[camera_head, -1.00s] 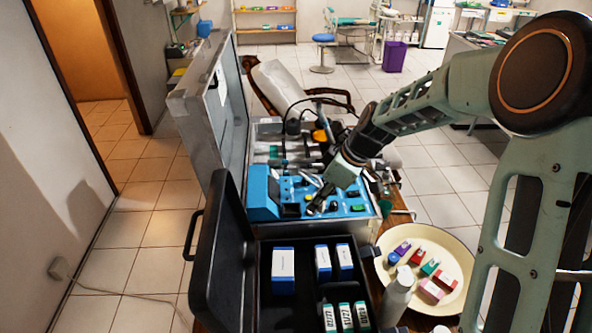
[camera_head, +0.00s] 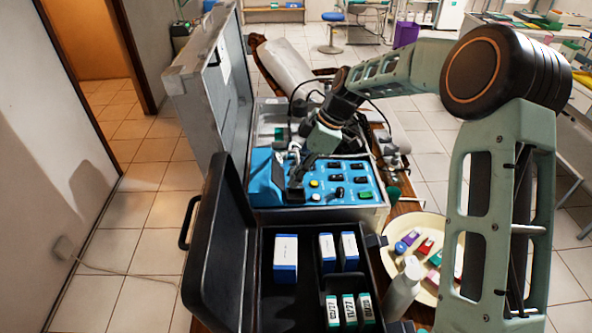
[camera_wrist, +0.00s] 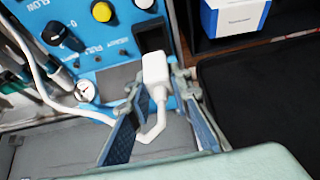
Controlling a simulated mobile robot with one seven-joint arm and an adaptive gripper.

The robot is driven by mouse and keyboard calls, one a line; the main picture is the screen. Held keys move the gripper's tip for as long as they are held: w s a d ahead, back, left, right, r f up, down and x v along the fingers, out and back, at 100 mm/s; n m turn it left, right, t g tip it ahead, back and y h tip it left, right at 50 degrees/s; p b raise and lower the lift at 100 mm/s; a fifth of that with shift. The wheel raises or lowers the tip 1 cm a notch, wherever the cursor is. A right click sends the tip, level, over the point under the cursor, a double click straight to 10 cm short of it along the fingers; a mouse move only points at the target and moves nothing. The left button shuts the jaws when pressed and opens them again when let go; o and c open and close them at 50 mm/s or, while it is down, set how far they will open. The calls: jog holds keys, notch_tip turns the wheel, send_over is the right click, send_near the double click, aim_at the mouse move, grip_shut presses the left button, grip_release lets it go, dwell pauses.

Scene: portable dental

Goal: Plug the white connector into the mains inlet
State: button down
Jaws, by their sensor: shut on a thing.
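The white connector (camera_wrist: 155,72) sits between the fingers of my gripper (camera_wrist: 160,88) in the wrist view, its white cable bending below it. My gripper is shut on it. A black rectangular socket (camera_wrist: 151,38), which looks like the mains inlet, is in the blue panel (camera_wrist: 85,32) just beyond the connector's end. I cannot tell whether they touch. In the head view, my gripper (camera_head: 297,174) is low over the left part of the blue panel (camera_head: 352,170). The connector and inlet are not clear there.
The open metal case (camera_head: 212,95) has its lid standing at the left. In front, an open black case (camera_head: 218,235) holds several boxes (camera_head: 286,252). A cream plate (camera_head: 425,290) and white bottle (camera_head: 403,290) stand at right.

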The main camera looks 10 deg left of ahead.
jog(key=shift+f, duration=0.65)
jog(key=shift+r, duration=0.25)
jog(key=shift+f, duration=0.15)
jog(key=shift+w+f+b, duration=0.1)
jog(key=shift+f+b, duration=0.15)
jog(key=shift+b, duration=0.2)
jog(key=shift+f+b, duration=0.15)
jog(key=shift+b, duration=0.15)
jog(key=shift+f+b, duration=0.75)
jog(key=shift+f, duration=0.25)
jog(key=shift+f+b, duration=0.45)
jog(key=c, duration=1.7)
grip_release()
jog(key=shift+f, duration=0.1)
